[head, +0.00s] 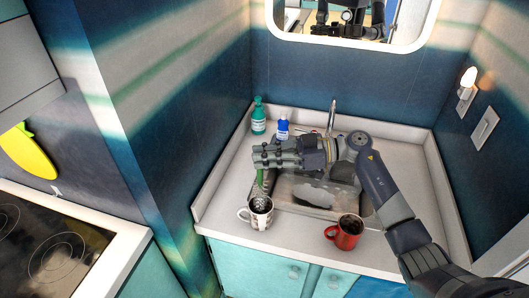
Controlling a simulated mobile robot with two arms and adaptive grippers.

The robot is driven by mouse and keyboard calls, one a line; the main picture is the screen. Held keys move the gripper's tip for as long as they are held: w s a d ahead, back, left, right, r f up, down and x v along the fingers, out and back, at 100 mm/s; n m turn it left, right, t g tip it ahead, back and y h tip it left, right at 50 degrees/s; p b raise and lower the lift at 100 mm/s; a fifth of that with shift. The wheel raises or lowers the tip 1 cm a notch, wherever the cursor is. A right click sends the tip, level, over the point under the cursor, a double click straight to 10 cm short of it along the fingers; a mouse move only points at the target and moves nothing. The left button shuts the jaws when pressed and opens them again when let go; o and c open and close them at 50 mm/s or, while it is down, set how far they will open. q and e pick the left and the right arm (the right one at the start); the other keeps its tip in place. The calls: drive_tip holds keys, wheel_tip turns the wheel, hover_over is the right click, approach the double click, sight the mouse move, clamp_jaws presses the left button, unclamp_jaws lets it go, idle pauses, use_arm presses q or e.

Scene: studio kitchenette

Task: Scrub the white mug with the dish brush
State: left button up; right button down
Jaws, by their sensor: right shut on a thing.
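The white mug (257,218) stands upright on the counter, left of the sink's front corner, with its handle to the left. My right gripper (262,156) is above the mug and shut on the green dish brush (260,181). The brush hangs down from the fingers, with its lower end at or inside the mug's mouth. I cannot tell whether the bristles touch the mug's inner wall. My left gripper does not show.
A red mug (346,235) stands near the counter's front edge, right of the white mug. Behind are the sink (300,200), a tap (332,112), a teal bottle (258,120) and a blue bottle (282,129). A stove (45,245) is at the lower left.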

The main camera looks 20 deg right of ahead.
sight(265, 181)
drive_tip(key=shift+f+b, duration=1.15)
drive_tip(key=shift+f, duration=2.2)
